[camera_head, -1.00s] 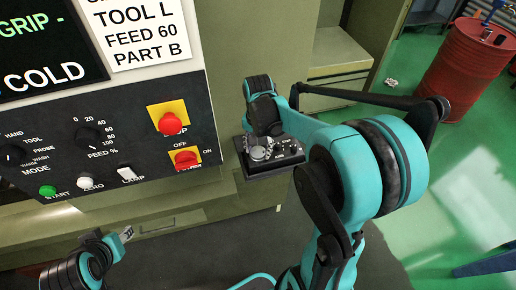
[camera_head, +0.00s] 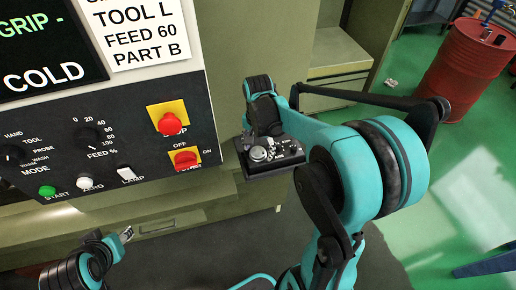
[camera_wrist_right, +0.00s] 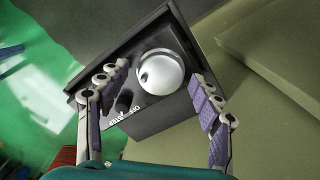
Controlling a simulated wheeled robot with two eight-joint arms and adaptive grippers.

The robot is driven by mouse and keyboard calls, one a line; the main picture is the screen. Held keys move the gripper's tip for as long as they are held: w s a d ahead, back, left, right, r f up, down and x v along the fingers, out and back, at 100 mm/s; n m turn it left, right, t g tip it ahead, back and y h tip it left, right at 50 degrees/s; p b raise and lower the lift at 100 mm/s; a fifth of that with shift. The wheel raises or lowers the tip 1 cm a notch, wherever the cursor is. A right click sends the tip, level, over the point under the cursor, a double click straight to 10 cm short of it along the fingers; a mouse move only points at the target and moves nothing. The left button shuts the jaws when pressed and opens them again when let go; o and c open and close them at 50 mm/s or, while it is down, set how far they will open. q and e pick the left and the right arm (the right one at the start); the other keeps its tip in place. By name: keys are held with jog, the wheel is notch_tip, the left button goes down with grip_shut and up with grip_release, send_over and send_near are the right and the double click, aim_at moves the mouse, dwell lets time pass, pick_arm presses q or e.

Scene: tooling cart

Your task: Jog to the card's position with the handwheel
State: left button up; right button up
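The handwheel (camera_wrist_right: 160,72) is a round silver dial with a dark spot on its face, set on a black box (camera_wrist_right: 160,118). In the head view the handwheel (camera_head: 258,154) sits on this box at the right of the control panel. My right gripper (camera_wrist_right: 158,78) is open, its fingers on either side of the wheel; a gap shows on both sides. The white card (camera_head: 143,32) above the panel reads TOOL L, FEED 60, PART B; its top line is cut off. My left gripper (camera_head: 126,234) is low at the left, away from the box; its finger opening is unclear.
The panel has a MODE knob (camera_head: 14,154), a FEED knob (camera_head: 90,139), a green START button (camera_head: 47,191), a red stop button (camera_head: 170,124) and a red switch (camera_head: 186,159). A small black knob (camera_wrist_right: 124,99) is beside the wheel. A red drum (camera_head: 466,68) stands far right.

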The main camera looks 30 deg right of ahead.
notch_tip(320, 180, up, 12)
dwell(0.7)
dwell(0.4)
jog(key=n+t+b, duration=0.3)
jog(key=n+b, duration=0.3)
jog(key=b, duration=0.2)
send_near(258, 152)
jog(key=s+a+f, duration=0.3)
jog(key=a+f, duration=0.3)
jog(key=s+a+f+n+t+b, duration=0.4)
jog(key=s+f+n+b, duration=0.1)
jog(key=f, duration=0.4)
jog(key=shift+f+n, duration=0.3)
jog(key=shift+n, duration=0.3)
dwell(0.5)
